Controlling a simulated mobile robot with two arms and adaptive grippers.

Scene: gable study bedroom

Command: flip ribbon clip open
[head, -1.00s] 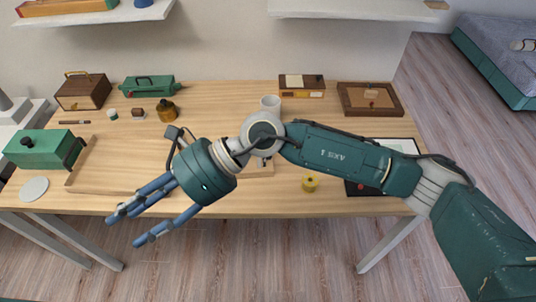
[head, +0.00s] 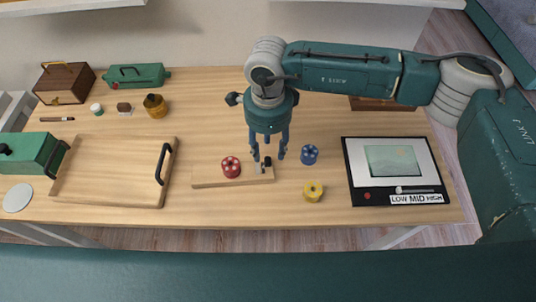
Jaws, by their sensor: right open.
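The ribbon clip (head: 260,169), a small metal piece with a black part, sits on the right half of a light wooden board (head: 207,182). A red spool (head: 231,167) stands on the board just left of it. My right gripper (head: 268,156) points down from above, with its blue fingers apart around the clip's black end. I cannot tell whether a finger touches the clip. The fingers partly hide the clip, and whether it is open or closed is too small to tell. My left gripper is not in view.
A blue spool (head: 309,154) and a yellow spool (head: 313,191) stand close on the right. A panel marked LOW MID HIGH (head: 395,171) lies farther right. A wooden tray (head: 110,170) with black handles is on the left. A brown jar (head: 155,105) stands behind it.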

